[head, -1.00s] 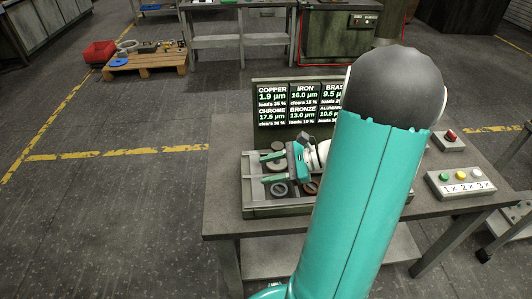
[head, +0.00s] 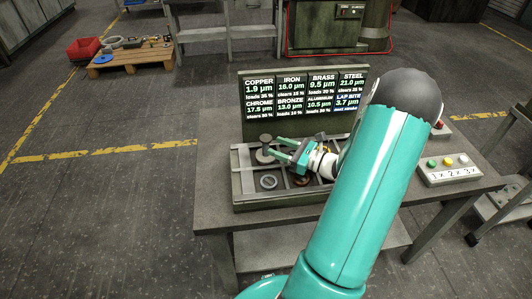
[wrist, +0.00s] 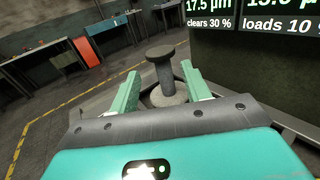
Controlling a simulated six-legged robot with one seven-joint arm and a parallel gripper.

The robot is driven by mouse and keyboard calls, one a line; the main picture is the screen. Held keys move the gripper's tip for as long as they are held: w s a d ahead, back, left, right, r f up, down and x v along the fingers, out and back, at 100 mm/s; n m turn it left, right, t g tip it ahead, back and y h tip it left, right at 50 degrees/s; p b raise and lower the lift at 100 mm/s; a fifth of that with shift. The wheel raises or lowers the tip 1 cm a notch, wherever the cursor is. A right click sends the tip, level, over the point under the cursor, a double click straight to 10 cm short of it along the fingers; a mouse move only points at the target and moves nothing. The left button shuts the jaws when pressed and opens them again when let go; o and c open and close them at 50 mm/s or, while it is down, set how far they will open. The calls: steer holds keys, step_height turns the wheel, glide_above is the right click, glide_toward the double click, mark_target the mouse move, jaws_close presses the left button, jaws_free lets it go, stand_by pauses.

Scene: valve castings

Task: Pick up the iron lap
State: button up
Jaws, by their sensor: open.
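A dark grey lap with a round knob on a stem above a flat disc stands at the tray's back left in the head view (head: 264,157). It also shows in the wrist view (wrist: 164,74). I cannot read a label on it to confirm that it is the iron one. My gripper (head: 273,149) is open, its green fingers pointing at this lap. In the wrist view my gripper (wrist: 160,72) has one finger on each side of the lap's stem, with visible gaps. The disc's near edge is partly hidden by my gripper.
The divided tray (head: 236,187) holds a grey ring (head: 268,182) and a brown piece (head: 302,181). A display board (head: 247,128) stands close behind. A button box (head: 448,176) sits at the bench's right. My arm hides the tray's right part.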

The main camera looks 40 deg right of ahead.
mark_target(266, 141)
steer(key=x, duration=0.5)
steer(key=shift+w, duration=0.25)
steer(key=shift+d, duration=0.1)
jaws_close()
